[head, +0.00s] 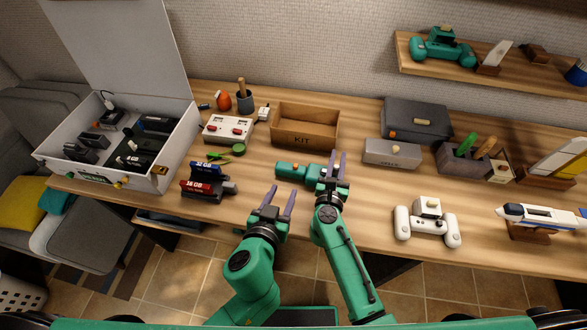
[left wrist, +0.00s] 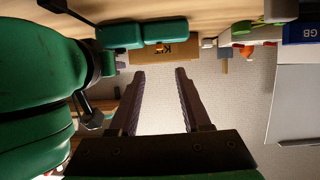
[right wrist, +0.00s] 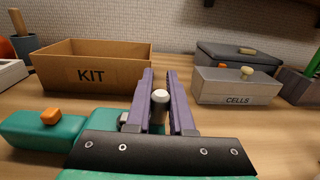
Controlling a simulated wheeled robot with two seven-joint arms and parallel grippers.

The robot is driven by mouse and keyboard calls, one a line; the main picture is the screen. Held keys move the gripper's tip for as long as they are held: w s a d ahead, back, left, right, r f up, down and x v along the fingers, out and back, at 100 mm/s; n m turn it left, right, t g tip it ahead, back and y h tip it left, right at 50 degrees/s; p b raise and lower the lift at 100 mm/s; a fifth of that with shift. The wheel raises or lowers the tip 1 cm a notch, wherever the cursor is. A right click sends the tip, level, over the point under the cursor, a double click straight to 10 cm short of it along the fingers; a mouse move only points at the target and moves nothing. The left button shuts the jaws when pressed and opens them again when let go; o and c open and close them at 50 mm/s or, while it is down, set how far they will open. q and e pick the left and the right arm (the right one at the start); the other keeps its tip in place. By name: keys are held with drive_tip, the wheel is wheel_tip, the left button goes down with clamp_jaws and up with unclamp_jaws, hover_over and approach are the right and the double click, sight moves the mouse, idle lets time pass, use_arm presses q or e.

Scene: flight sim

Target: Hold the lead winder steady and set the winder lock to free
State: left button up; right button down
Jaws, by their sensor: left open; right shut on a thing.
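The lead winder, a teal two-part device (head: 292,170), lies on the table in front of the KIT box. An orange piece (right wrist: 50,116), perhaps the winder lock, sits on top of its left part. My right gripper (head: 336,165) is shut on an upright grey post with a pale cap (right wrist: 159,104) at the winder's right part. My left gripper (head: 281,201) is open and empty, near the table's front edge, apart from the winder. In the left wrist view the teal winder (left wrist: 145,33) appears upside down beyond the open fingers (left wrist: 161,98).
The wooden KIT box (head: 305,126) stands behind the winder. The grey CELLS box (head: 392,153) is to its right, and a white controller (head: 426,224) is nearer the front. A dark stand with cartridges (head: 205,187) is at left. Bare table lies between stand and winder.

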sight(295, 165)
use_arm(q)
drive_tip(key=x, duration=1.2)
drive_tip(key=shift+f, duration=0.1)
clamp_jaws()
drive_tip(key=shift+a, duration=0.1)
idle(0.7)
